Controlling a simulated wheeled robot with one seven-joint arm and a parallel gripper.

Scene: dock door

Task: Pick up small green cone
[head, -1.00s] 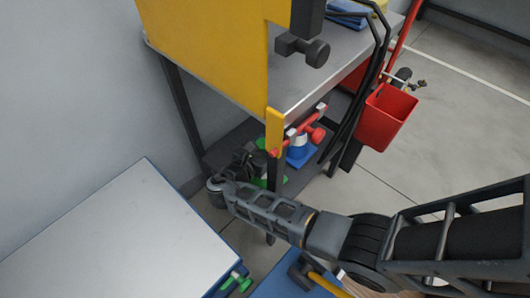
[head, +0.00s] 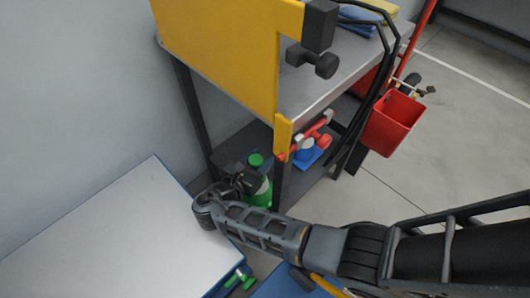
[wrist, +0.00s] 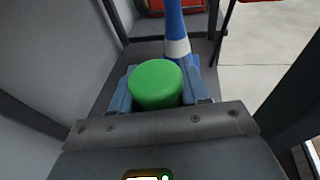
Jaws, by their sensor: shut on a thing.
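The small green cone (head: 264,192) shows in the head view beside the dark table leg, partly hidden by my gripper. Its rounded green top (wrist: 155,84) fills the space between the fingers in the wrist view. My gripper (head: 247,181) is shut on it, with a blue-grey finger on each side. The cone's lower part is hidden in the wrist view. I cannot tell how far its base is from the lower shelf.
A blue cone with a white band (head: 306,150) stands on the lower shelf (head: 298,185), with a red-and-white item near it. A yellow panel (head: 215,50) and the tabletop are above. A white-topped box (head: 110,235) is at left. A red bin (head: 392,122) hangs at right.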

